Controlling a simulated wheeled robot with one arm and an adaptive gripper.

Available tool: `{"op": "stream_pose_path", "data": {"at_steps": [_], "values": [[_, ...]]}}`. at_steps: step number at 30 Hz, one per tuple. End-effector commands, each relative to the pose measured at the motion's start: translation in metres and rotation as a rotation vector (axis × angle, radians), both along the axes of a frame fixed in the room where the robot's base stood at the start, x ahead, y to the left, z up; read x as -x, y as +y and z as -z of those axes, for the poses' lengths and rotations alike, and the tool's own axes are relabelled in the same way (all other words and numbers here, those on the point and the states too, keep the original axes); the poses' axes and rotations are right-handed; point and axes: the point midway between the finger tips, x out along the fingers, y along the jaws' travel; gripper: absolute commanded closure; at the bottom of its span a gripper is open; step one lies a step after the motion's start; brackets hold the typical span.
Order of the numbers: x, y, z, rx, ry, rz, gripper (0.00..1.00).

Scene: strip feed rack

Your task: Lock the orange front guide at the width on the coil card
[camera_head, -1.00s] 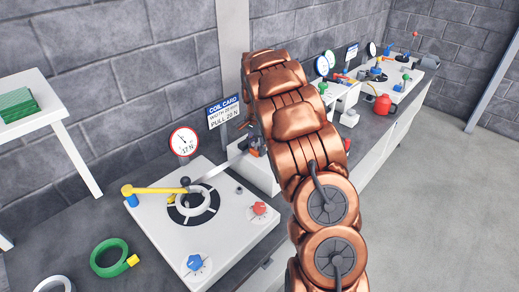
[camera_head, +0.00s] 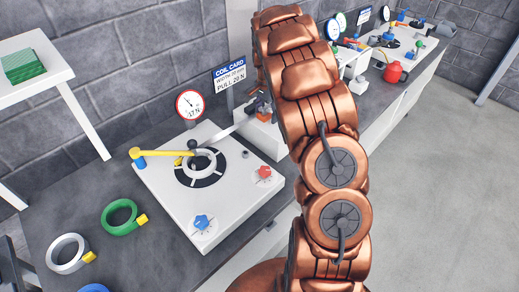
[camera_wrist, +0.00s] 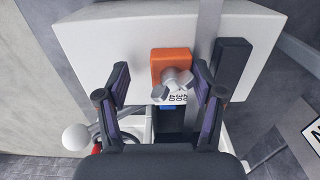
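The orange front guide (camera_wrist: 168,58) is a block on a white feed box (camera_wrist: 95,45), with a silver winged knob (camera_wrist: 176,82) on its near side. In the head view, a small orange part of it (camera_head: 264,117) shows beside my arm. A metal strip (camera_wrist: 209,22) runs between it and a dark block (camera_wrist: 234,62) on the right. My gripper (camera_wrist: 161,78) is open, its fingers either side of the knob and guide, with no clear grip on either. The coil card (camera_head: 230,77) stands behind; its pull reads 20 N, but its width figure is too small to read surely.
A white plate (camera_head: 165,195) carries a spoked hub, a yellow arm (camera_head: 165,153), and red and blue knobs. A dial (camera_head: 190,104) stands behind it. Green (camera_head: 119,218) and grey (camera_head: 67,254) coils lie at left. More stations fill the bench at back right. Open floor lies right.

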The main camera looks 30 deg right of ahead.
Motion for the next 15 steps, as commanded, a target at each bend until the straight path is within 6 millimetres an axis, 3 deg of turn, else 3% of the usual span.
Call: {"op": "stream_pose_path", "data": {"at_steps": [7, 15], "values": [[0.014, -0.004, -0.001, 0.0, 0.001, 0.003, 0.33], [0.012, -0.004, -0.025, 0.001, -0.002, 0.0, 0.33]]}}
